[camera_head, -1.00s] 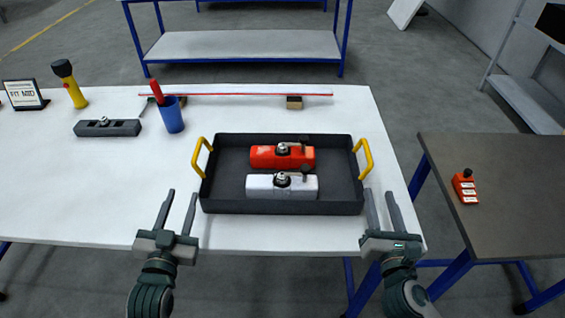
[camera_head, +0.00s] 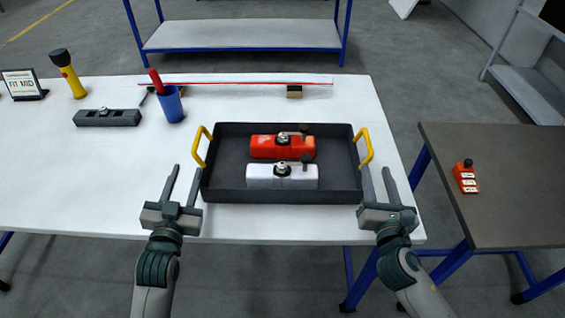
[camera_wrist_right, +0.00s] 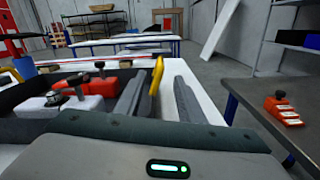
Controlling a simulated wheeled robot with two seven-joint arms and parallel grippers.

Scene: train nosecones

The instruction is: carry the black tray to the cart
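The black tray (camera_head: 335,195) lies on the white table, with a yellow handle at each end. A red nosecone block (camera_head: 265,147) and a white one (camera_head: 262,178) lie in it. My left gripper (camera_head: 185,185) is open and empty, just in front of and left of the left handle (camera_head: 200,146). My right gripper (camera_head: 378,185) is open, just in front of the right handle (camera_head: 365,147). In the right wrist view the right handle (camera_wrist_right: 156,75) shows ahead, between and beyond the open fingers. No cart is clearly identifiable.
A brown-topped table (camera_head: 505,205) with an orange-red device (camera_head: 465,178) stands at the right, across a gap. A blue cup (camera_head: 169,104), a dark grey block (camera_head: 107,117), a flashlight (camera_head: 67,73) and a sign (camera_head: 22,84) stand on the white table (camera_head: 70,180). A blue-framed shelf (camera_head: 240,35) stands behind.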

